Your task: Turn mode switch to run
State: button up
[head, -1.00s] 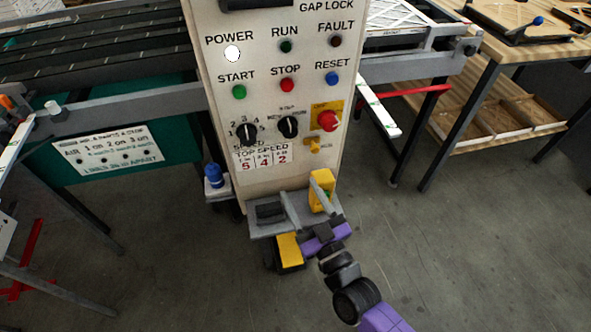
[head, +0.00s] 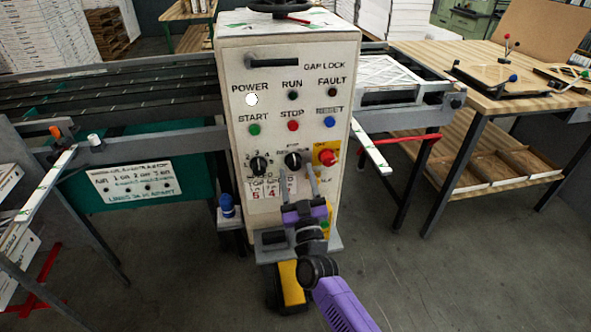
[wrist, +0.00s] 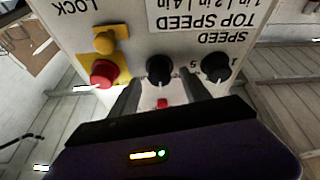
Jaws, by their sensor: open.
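The mode switch (head: 293,160) is a black rotary knob with a white mark, in the middle of the cream control panel (head: 305,215). The small lettering around it is too blurred to read. It also shows in the upside-down wrist view (wrist: 160,68). My gripper (head: 298,176) is in front of the panel, just below the knob in the head view. In the wrist view its open fingers (wrist: 160,88) point at the panel on either side of the knob. They hold nothing; whether they touch the panel is unclear.
The black speed knob (head: 259,165) is left of the switch and the red emergency button (head: 328,157) right. Green start (head: 254,129), red stop (head: 293,125) and blue reset (head: 329,122) buttons sit above. The white power lamp (head: 251,99) is lit.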

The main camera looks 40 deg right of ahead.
jog(key=shift+x, duration=0.9)
jog(key=shift+c, duration=0.4)
grip_shut()
jog(key=shift+m, duration=0.5)
jog(key=m+g+h+p, duration=0.1)
jog(key=m, duration=0.2)
jog(key=m+g+h+p, duration=0.1)
jog(key=m, duration=0.2)
jog(key=shift+w+a+r+g+h+p, duration=0.1)
jog(key=shift+w+r+g+h+p, duration=0.1)
jog(key=shift+g+h+p, duration=0.15)
jog(key=shift+m+g+h+p, duration=0.25)
jog(key=shift+m+g+p, duration=0.3)
jog(key=shift+m, duration=0.85)
jog(key=shift+m+g+h+p, duration=0.25)
jog(key=shift+m+g, duration=0.35)
jog(key=shift+m, duration=0.8)
